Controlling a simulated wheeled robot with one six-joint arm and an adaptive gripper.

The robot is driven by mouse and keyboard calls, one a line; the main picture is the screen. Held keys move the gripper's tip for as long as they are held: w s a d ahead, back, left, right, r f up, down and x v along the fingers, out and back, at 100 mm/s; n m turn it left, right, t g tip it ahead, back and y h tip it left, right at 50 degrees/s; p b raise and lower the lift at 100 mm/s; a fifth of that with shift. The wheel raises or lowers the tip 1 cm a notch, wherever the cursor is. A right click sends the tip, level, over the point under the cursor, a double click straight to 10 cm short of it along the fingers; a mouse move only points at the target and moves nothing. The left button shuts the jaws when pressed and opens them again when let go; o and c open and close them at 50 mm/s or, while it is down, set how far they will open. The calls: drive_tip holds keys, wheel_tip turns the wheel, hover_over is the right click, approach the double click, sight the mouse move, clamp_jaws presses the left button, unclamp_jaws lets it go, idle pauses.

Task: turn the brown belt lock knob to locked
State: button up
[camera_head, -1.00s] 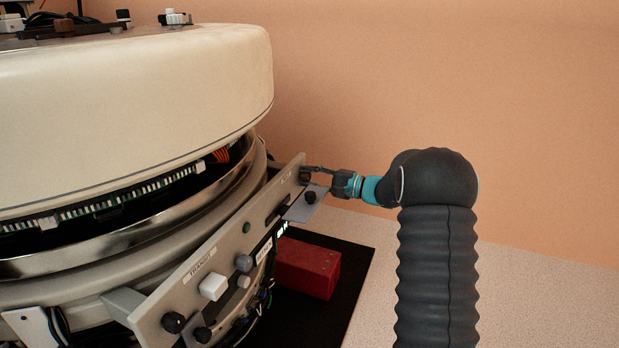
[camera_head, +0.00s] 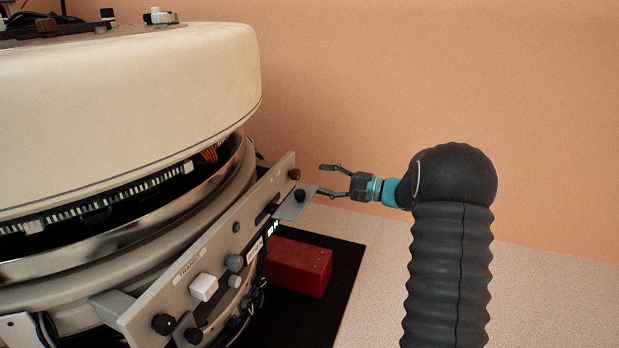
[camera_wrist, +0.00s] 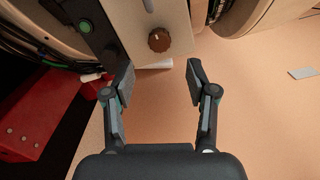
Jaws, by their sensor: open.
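The brown belt lock knob (camera_head: 294,174) sits near the far right end of the slanted grey panel (camera_head: 225,245). It also shows in the wrist view (camera_wrist: 159,40) as a round ridged knob on the pale panel, at top centre. I cannot clearly read its setting. My gripper (camera_head: 324,179) is open and empty, to the right of the knob and apart from it. In the wrist view the spread fingertips (camera_wrist: 160,74) lie just below the knob, one on each side, with nothing between them.
A black knob (camera_head: 300,195) on a grey plate is close to the brown knob. Further along the panel are a white block (camera_head: 203,287) and more dark knobs. A red box (camera_head: 300,268) lies on a black mat below.

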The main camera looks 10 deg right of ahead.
drive_tip(key=shift+v, duration=2.1)
drive_tip(key=s+f+m+g+h, duration=0.1)
drive_tip(key=s+f+g+h, duration=0.15)
drive_tip(key=f, duration=0.55)
drive_tip(key=s+a+f+n+g+h+p, duration=0.1)
drive_tip(key=s+a+g+h, duration=0.15)
drive_tip(key=s, duration=0.45)
drive_tip(key=s+a+n+g+h, duration=0.1)
drive_tip(key=s+a+g, duration=0.15)
drive_tip(key=s, duration=0.45)
drive_tip(key=s+a+r+n+t+h+p, duration=0.1)
drive_tip(key=s+a+r+n+h+p, duration=0.1)
drive_tip(key=s+r, duration=0.7)
drive_tip(key=s+a+r+n+t+h+p, duration=0.2)
drive_tip(key=s+r+n+h, duration=0.5)
drive_tip(key=s, duration=0.7)
wheel_tip(320, 180, up, 2)
drive_tip(key=a+p, duration=0.1)
drive_tip(key=p, duration=0.1)
drive_tip(key=shift+s+r+p, duration=0.2)
drive_tip(key=shift+s+p, duration=0.05)
drive_tip(key=shift+p, duration=0.15)
drive_tip(key=shift+a, duration=0.1)
